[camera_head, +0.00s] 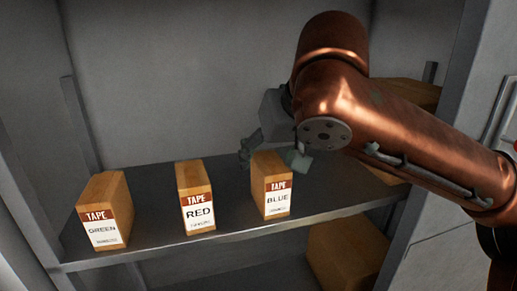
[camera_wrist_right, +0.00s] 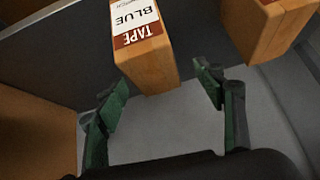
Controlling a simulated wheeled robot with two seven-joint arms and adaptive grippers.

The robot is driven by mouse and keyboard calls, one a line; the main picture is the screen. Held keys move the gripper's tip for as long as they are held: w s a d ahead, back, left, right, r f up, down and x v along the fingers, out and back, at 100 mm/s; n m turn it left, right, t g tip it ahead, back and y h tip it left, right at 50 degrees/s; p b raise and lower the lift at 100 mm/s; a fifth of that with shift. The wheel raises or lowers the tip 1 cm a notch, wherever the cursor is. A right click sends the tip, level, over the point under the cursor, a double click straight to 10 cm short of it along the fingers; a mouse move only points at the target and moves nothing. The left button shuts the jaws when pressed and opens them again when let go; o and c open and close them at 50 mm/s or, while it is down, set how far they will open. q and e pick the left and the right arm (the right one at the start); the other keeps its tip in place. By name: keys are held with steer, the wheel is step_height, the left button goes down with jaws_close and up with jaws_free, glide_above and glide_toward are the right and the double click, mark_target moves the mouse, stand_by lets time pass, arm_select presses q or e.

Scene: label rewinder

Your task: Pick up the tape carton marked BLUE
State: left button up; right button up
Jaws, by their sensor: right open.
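The tape carton marked BLUE (camera_head: 277,192) stands upright on the shelf, the rightmost of the three labelled cartons in the head view. In the right wrist view the BLUE carton (camera_wrist_right: 146,62) shows upside down, with its top end towards the gap between the fingers. My right gripper (camera_head: 273,155) is above and behind the BLUE carton in the head view. In the right wrist view its green fingers (camera_wrist_right: 160,100) are spread apart, with nothing held between them. The left gripper is not in view.
The RED carton (camera_head: 197,204) and GREEN carton (camera_head: 103,218) stand to the left on the same shelf (camera_head: 152,205). A plain carton (camera_head: 345,252) sits on the level below. Another box (camera_head: 408,93) is partly hidden behind my right arm. Cabinet walls bound both sides.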

mark_target(279, 172)
steer(key=shift+s+d+f+g+h, duration=0.4)
steer(key=shift+s+d+f, duration=0.5)
steer(key=shift+s, duration=0.25)
steer(key=p+x, duration=0.3)
steer(key=x, duration=0.4)
steer(key=shift+s, duration=0.2)
steer(key=shift+w+a+f, duration=0.3)
steer(key=shift+w+f, duration=0.05)
steer(key=shift+f, duration=0.1)
steer(key=shift+s+d, duration=0.1)
steer(key=shift+s, duration=0.05)
steer(key=c, duration=0.4)
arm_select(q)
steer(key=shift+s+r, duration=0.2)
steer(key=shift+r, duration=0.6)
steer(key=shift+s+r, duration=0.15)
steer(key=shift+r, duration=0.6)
arm_select(e)
steer(key=shift+r, duration=0.1)
steer(key=c, duration=1.2)
